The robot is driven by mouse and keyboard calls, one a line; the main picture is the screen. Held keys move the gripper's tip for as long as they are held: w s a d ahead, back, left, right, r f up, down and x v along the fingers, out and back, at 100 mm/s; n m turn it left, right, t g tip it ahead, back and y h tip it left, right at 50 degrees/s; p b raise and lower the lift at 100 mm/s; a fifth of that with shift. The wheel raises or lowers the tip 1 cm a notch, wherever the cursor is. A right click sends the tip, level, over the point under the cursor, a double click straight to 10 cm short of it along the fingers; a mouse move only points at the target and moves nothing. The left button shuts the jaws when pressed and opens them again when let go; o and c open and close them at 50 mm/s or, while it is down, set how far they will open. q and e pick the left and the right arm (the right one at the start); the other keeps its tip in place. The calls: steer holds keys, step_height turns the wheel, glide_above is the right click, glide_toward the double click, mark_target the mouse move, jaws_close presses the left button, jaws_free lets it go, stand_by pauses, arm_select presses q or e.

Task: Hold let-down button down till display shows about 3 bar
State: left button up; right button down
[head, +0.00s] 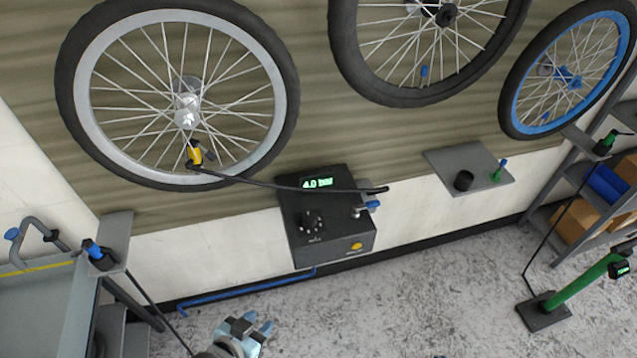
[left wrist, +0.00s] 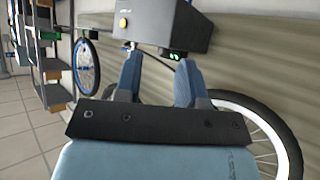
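The dark inflator box (head: 326,218) is mounted low on the wall. Its green display (head: 318,183) reads 4.0 bar. A round yellow button (head: 356,246) sits at the lower right of its face; its label is too small to read. A black dial (head: 312,221) is to its left. A black hose (head: 290,187) runs to a yellow chuck (head: 195,155) at the grey-rimmed wheel. My left gripper (head: 252,328) is below and left of the box, apart from it. In the left wrist view its fingers (left wrist: 160,80) are open and empty, with the yellow button (left wrist: 123,22) beyond. My right gripper is not in view.
A blue-handled fitting (head: 372,205) sticks out at the box's right. A small shelf (head: 470,168) holds a black cup and green tool. A green floor pump (head: 580,285) stands at right. A grey bench (head: 40,300) is at left. The floor below the box is clear.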

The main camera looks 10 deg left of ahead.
arm_select(q)
jaws_close()
stand_by(1.5)
